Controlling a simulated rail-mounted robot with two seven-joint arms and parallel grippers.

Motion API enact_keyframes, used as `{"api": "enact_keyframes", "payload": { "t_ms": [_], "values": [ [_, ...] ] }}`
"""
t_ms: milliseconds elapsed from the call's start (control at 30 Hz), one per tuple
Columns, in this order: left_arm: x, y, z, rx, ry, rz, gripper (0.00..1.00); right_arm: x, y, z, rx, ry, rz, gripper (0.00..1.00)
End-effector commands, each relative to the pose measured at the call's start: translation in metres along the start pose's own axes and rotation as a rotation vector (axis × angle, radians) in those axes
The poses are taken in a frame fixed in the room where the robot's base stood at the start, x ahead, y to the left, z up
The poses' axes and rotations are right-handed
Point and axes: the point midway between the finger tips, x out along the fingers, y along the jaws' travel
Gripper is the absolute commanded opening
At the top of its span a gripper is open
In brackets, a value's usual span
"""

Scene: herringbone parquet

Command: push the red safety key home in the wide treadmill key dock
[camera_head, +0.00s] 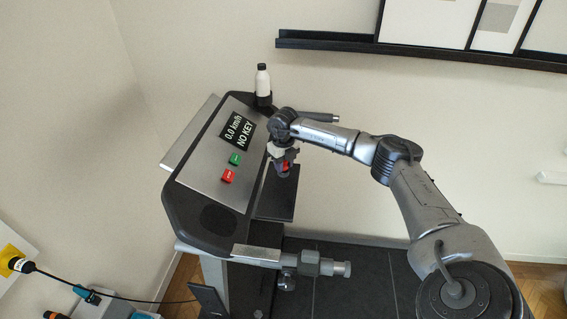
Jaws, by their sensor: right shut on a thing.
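The treadmill console (205,165) stands left of the middle, and its display (238,130) reads "0.0 km/h" and "NO KEY". My right gripper (284,163) points down just right of the console's edge. It is shut on the red safety key (287,166), of which only a small red part shows between the fingers. The key dock cannot be made out clearly; my gripper and wrist cover that spot. I cannot tell whether the key touches the dock. My left gripper is not in view.
A green button (235,158) and a red button (227,176) sit on the console. A white bottle (262,79) stands in a holder behind. A handrail (300,262) juts out in front. A dark wall shelf (330,43) runs behind. A cable (120,297) hangs lower left.

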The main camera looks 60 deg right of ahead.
Motion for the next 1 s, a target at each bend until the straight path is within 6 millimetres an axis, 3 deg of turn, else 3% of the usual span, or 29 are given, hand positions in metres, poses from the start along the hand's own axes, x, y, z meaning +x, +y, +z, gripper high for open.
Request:
{"api": "enact_keyframes", "payload": {
  "t_ms": [267, 300, 600, 867, 1000],
  "values": [
    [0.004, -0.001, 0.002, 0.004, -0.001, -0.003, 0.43, 0.007, 0.000, 0.000, 0.000, 0.000, 0.000, 0.09],
    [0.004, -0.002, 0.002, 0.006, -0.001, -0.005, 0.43, 0.007, 0.000, 0.000, 0.000, -0.001, 0.000, 0.33],
    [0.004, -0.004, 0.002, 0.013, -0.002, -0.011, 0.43, 0.006, 0.000, 0.000, 0.000, 0.000, 0.000, 0.61],
    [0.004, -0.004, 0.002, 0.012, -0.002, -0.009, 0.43, 0.005, 0.000, 0.000, 0.000, -0.001, 0.000, 0.61],
    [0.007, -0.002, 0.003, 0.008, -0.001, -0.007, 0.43, -0.007, 0.000, 0.001, 0.000, -0.004, 0.001, 0.61]
  ]
}}
